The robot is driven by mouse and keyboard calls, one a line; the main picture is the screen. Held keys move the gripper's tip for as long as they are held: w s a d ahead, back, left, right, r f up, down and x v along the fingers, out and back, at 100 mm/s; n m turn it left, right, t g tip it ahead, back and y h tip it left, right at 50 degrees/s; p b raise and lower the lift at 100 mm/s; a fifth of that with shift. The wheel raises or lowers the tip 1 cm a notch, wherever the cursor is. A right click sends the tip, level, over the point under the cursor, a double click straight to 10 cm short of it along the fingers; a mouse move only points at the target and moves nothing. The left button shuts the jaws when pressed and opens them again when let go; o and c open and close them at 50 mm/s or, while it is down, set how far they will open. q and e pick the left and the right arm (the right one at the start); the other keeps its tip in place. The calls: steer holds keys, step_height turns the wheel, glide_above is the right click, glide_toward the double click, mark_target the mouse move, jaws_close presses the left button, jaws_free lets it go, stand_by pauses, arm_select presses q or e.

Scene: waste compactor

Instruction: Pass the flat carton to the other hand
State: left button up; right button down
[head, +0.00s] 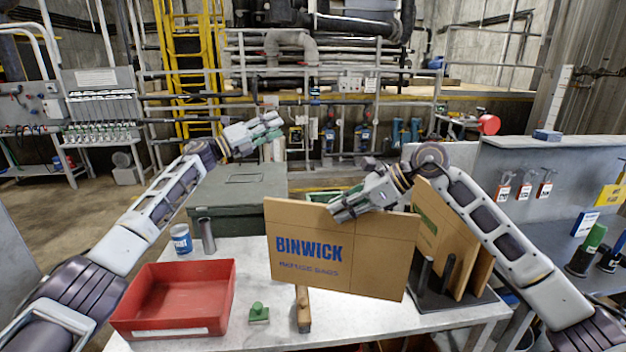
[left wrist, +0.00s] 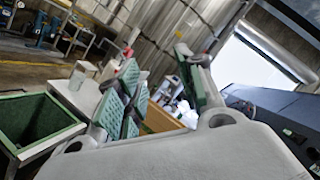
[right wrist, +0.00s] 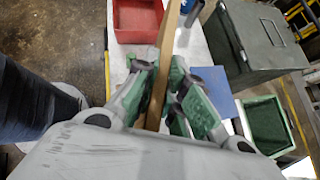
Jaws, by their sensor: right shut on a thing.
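The flat carton (head: 345,255), brown with blue BINWICK print, hangs upright above the front of the table. My right gripper (head: 345,205) is shut on its top edge near the middle. In the right wrist view the carton (right wrist: 166,60) shows edge-on between the fingers of that gripper (right wrist: 160,95). My left gripper (head: 270,128) is raised above the grey-green box, up and left of the carton and apart from it. In the left wrist view its green-padded fingers (left wrist: 160,95) stand apart with nothing between them.
A red tray (head: 175,300), a can (head: 181,239), a metal cylinder (head: 207,235), a green stamp (head: 259,313) and a wooden-handled tool (head: 303,310) are on the table. A grey-green box (head: 240,195) stands behind. More cartons (head: 455,250) stand in a dark rack at right.

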arm_select(q)
steer(key=s+d+f+m+g+y, duration=0.3)
steer(key=s+d+m+g+y, duration=0.3)
steer(key=s+d+m+g, duration=0.75)
steer(key=s+f+m+t+y, duration=0.1)
steer(key=s+m+y, duration=0.1)
steer(key=y, duration=0.2)
steer(key=s+f+m+t+y, duration=0.1)
steer(key=s+f+m+y, duration=0.1)
steer(key=s+y, duration=0.1)
steer(key=s+f+m+t+y, duration=0.1)
steer(key=s+f+m+y, duration=0.1)
steer(key=s+y, duration=0.1)
steer(key=shift+a+t+y, duration=0.25)
steer(key=shift+a+y, duration=0.1)
steer(key=shift+y, duration=0.45)
steer(key=shift+a+r+y, duration=0.15)
steer(key=shift+a+y, duration=0.35)
steer(key=shift+a, duration=0.05)
step_height(320, 180, down, 12)
